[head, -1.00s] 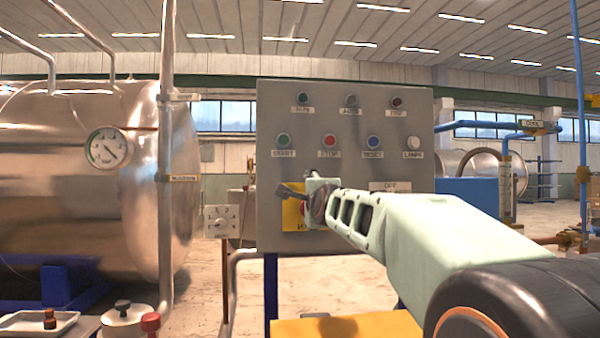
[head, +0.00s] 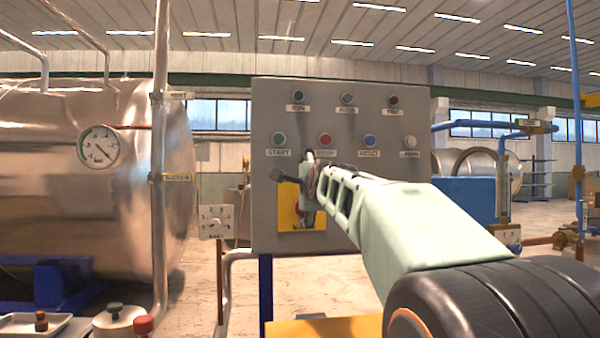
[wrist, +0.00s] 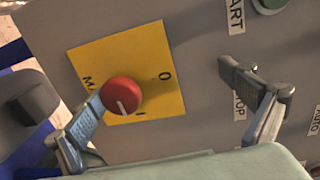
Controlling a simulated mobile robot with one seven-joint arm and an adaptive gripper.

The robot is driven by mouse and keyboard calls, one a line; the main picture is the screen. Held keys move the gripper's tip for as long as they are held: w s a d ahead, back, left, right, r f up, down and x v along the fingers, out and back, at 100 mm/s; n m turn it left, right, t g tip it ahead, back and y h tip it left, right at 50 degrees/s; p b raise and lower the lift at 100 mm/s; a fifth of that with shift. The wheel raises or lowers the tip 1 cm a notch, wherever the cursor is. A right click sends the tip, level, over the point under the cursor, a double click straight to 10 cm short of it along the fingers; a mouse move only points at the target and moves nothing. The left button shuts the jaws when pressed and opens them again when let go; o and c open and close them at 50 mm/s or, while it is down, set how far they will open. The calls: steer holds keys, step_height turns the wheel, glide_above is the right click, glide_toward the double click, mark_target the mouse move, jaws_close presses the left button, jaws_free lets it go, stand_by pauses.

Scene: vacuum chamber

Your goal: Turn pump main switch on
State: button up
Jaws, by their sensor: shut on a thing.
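The main switch is a red round knob (wrist: 120,93) on a yellow plate (wrist: 159,42) on the grey panel. In the wrist view its white mark points down, and a "0" is printed to its right. My gripper (wrist: 162,88) is at the knob. The left finger lies against or very close to the knob's left side. The right finger shows apart, farther right over the panel. In the head view my gripper (head: 306,182) partly covers the knob (head: 299,209) and yellow plate (head: 287,217).
The grey panel (head: 268,110) carries rows of buttons and lamps above the switch, including a green start button (head: 278,139). A steel tank (head: 90,200) with a gauge (head: 98,146) stands left. A vertical pipe (head: 160,110) and a small dial box (head: 216,222) lie between.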

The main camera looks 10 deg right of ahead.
steer(key=shift+s+a+r, duration=0.15)
steer(key=shift+s+r, duration=0.5)
steer(key=shift+r, duration=0.35)
steer(key=c, duration=0.3)
steer(key=shift+s+f+b, duration=0.3)
steer(key=shift+s, duration=0.45)
steer(key=c, duration=0.5)
steer(key=shift+s+b, duration=4.05)
steer(key=shift+s, duration=1.6)
steer(key=shift+f, duration=0.15)
